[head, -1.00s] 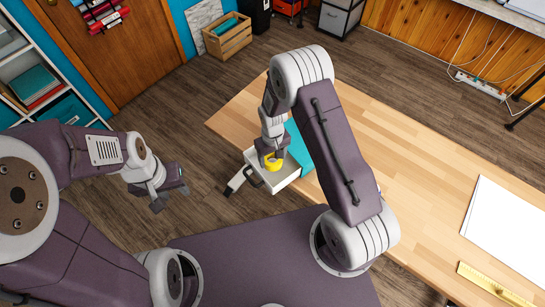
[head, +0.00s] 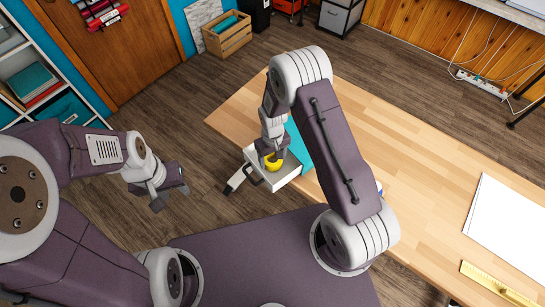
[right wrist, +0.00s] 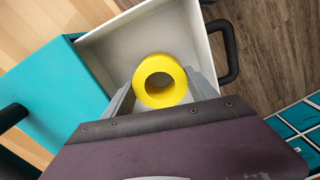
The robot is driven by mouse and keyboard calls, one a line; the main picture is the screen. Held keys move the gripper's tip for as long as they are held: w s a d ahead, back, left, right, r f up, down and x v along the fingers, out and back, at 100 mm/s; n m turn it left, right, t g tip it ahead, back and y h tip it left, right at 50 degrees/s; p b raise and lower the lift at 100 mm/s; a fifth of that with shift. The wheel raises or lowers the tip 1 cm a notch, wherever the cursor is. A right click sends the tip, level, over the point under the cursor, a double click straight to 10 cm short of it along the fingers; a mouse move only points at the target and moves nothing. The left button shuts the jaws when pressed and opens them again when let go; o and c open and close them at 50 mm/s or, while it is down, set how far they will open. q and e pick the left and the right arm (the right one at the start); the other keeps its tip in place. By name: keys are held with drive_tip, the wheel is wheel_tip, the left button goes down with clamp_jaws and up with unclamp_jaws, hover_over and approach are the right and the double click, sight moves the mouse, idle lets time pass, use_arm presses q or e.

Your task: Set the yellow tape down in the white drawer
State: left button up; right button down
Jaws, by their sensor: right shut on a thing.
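The yellow tape (head: 274,166) is a thick yellow ring. My right gripper (head: 271,157) is shut on it, inside the outline of the open white drawer (head: 287,180). In the right wrist view the tape (right wrist: 160,61) sits between the two grey fingers of the right gripper (right wrist: 161,86), with the pale drawer floor (right wrist: 112,52) behind it. I cannot tell whether the tape touches the floor. My left gripper (head: 171,196) is open and empty, left of the drawer and apart from it.
The drawer's black handle (right wrist: 229,52) is on its outer front. The teal drawer cabinet (right wrist: 55,85) adjoins the wooden table (head: 410,165). White sheets (head: 510,228) and a yellow ruler (head: 495,285) lie at the right. A wooden crate (head: 228,40) stands on the floor behind.

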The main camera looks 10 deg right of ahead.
drive_tip(key=shift+f, duration=0.2)
idle(0.3)
drive_tip(key=shift+f+b, duration=0.4)
drive_tip(key=shift+f, duration=0.15)
drive_tip(key=shift+c, duration=0.3)
unclamp_jaws()
drive_tip(key=shift+o, duration=0.3)
drive_tip(key=shift+r, duration=0.1)
idle(0.4)
idle(0.5)
